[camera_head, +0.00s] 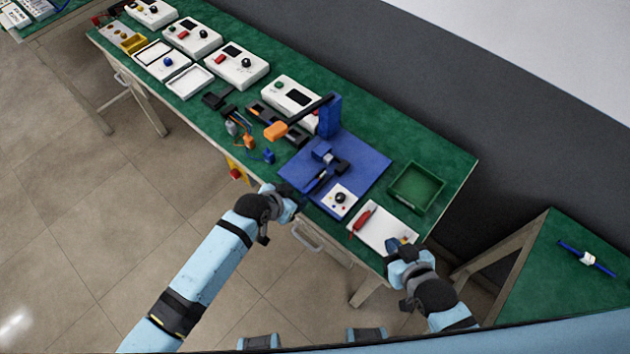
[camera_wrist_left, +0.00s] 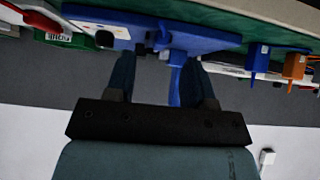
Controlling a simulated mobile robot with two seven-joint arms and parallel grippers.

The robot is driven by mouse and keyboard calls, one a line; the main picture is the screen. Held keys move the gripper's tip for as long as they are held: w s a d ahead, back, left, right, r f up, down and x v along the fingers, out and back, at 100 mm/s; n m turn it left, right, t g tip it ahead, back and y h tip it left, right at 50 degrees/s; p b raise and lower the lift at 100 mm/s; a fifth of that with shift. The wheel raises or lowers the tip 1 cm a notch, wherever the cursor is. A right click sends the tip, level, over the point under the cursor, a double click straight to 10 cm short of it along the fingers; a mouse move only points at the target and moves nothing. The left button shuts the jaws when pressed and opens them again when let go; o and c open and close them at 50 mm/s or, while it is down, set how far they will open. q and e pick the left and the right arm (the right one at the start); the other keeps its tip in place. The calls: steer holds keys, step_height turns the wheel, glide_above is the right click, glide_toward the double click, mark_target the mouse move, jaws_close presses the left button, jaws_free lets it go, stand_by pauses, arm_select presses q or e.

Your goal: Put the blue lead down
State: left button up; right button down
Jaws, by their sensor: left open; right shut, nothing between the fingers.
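The blue lead appears to be the one with the blue plug (camera_head: 268,156) near the front edge of the green bench, beside the orange plug (camera_head: 249,142). In the left wrist view a blue plug (camera_wrist_left: 258,60) stands next to an orange one (camera_wrist_left: 294,67). My left gripper (camera_head: 292,203) is at the bench's front edge, right of the blue plug and apart from it. Its fingers (camera_wrist_left: 163,80) are open; the blue post shows beyond them. My right gripper (camera_head: 398,243) is shut and empty near the front of the white tray (camera_head: 378,236).
A blue mat (camera_head: 370,165) carries a small blue fixture (camera_head: 323,153) and a white box with a knob (camera_head: 339,200).

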mark_target(304, 193)
arm_select(q)
steer(key=x, duration=0.5)
steer(key=shift+w+p, duration=0.25)
steer(key=shift+p, duration=0.05)
steer(key=shift+r, duration=0.1)
steer(key=shift+c, duration=0.5)
jaws_close()
